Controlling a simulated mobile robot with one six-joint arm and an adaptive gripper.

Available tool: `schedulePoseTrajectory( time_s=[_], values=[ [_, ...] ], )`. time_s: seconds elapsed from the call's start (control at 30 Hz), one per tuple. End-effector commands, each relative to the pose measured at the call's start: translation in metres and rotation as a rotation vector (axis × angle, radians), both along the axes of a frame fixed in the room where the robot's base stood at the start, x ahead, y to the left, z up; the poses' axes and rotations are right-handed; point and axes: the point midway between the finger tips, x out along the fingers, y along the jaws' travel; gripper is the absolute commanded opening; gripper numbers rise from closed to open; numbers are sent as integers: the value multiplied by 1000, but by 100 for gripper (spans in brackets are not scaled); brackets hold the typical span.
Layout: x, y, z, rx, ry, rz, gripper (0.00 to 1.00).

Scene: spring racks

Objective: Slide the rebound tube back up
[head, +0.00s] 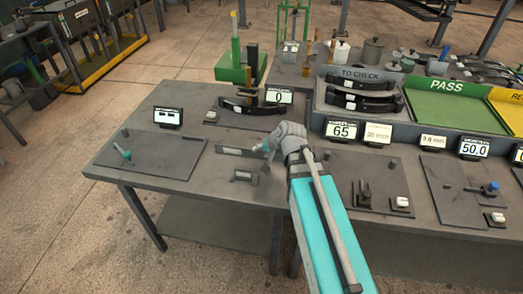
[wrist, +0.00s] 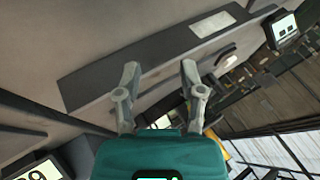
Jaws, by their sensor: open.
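My gripper (head: 264,149) is over the middle of the left workbench, its teal body partly hidden by my wrist. In the wrist view my gripper (wrist: 161,72) is open, with its two fingers apart and nothing between them. Beyond the fingertips is a long dark plate (wrist: 150,62) with a pale label (wrist: 212,23). I cannot pick out the rebound tube for certain. A green stand (head: 236,72) with an upright yellow-tipped post (head: 235,24) stands behind the bench, apart from my gripper.
A flat plate with a teal-handled tool (head: 123,151) lies at the bench's left. A small grey block (head: 243,175) sits near my gripper. Dark curved leaf springs (head: 252,107) lie behind it, beside a display reading 0 (head: 279,96). A TO CHECK tray (head: 318,105) stands to the right.

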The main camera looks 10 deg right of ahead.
Motion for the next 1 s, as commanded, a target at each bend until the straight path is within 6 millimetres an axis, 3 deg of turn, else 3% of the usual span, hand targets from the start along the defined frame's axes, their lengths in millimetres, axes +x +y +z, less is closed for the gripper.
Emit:
schedulePoseTrajectory(
  time_s=[0.17,0.37,0.63,0.8,1.0],
  values=[
    [4,1,1,23,-10,-11,51],
    [23,5,9,132,-58,-66,51],
    [72,5,39,438,-177,-234,51],
    [104,-8,63,666,-248,-377,51],
    [126,-28,82,855,-295,-506,51]
  ],
)
